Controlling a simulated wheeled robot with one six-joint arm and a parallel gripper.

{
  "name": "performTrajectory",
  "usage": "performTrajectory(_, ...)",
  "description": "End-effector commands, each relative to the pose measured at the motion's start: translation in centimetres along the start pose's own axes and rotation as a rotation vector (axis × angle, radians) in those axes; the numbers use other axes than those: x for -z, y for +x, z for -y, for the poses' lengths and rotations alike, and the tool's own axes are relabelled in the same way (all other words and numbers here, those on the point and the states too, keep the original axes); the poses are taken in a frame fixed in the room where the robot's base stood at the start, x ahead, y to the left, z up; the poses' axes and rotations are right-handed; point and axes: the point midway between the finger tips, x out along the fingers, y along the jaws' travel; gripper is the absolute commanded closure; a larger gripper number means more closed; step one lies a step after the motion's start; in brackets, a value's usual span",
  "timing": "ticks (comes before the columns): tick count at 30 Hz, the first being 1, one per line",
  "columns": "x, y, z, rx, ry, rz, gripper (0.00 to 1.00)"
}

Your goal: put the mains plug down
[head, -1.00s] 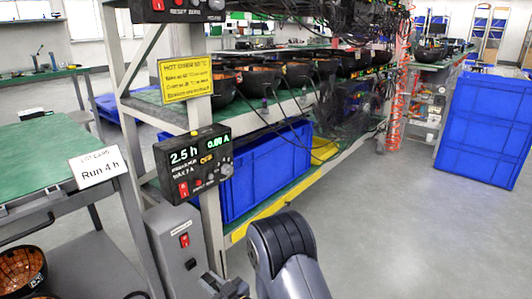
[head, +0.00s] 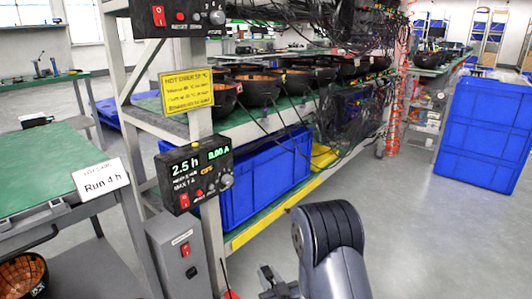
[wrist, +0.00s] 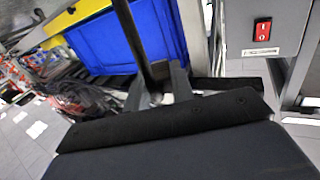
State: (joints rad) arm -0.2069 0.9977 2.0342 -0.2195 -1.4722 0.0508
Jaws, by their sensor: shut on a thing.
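My gripper (head: 274,288) is low at the bottom of the head view, right of the grey switch box. In the wrist view my gripper (wrist: 158,92) is closed around a dark piece. This is most likely the mains plug with its thick black lead (wrist: 138,42), which runs up out of the picture. The plug's body and pins are hidden by the jaws and the wrist. I see no surface touching it.
The grey box with a red switch (head: 178,258) stands at the rack leg. It also shows in the wrist view (wrist: 264,30). A timer panel (head: 195,175) hangs above it. A green-topped bench (head: 45,165) is left; open floor (head: 430,240) lies right.

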Motion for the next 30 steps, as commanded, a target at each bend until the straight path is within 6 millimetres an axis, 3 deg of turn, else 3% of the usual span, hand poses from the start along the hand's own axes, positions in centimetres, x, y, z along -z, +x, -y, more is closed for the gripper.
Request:
performTrajectory(1, 1.3, -1.4, -2.2, -0.071, 0.0, -0.001, 1.0)
performTrajectory(6, 3.3, -5.1, -7.1, -0.245, -0.01, -0.001, 1.0)
performTrajectory(15, 5.6, -9.9, -11.8, -0.437, -0.028, 0.004, 1.0)
performTrajectory(25, 8.7, -9.4, -11.5, -0.427, -0.028, 0.002, 1.0)
performTrajectory(30, 11.6, -9.1, -11.5, -0.426, -0.028, 0.002, 1.0)
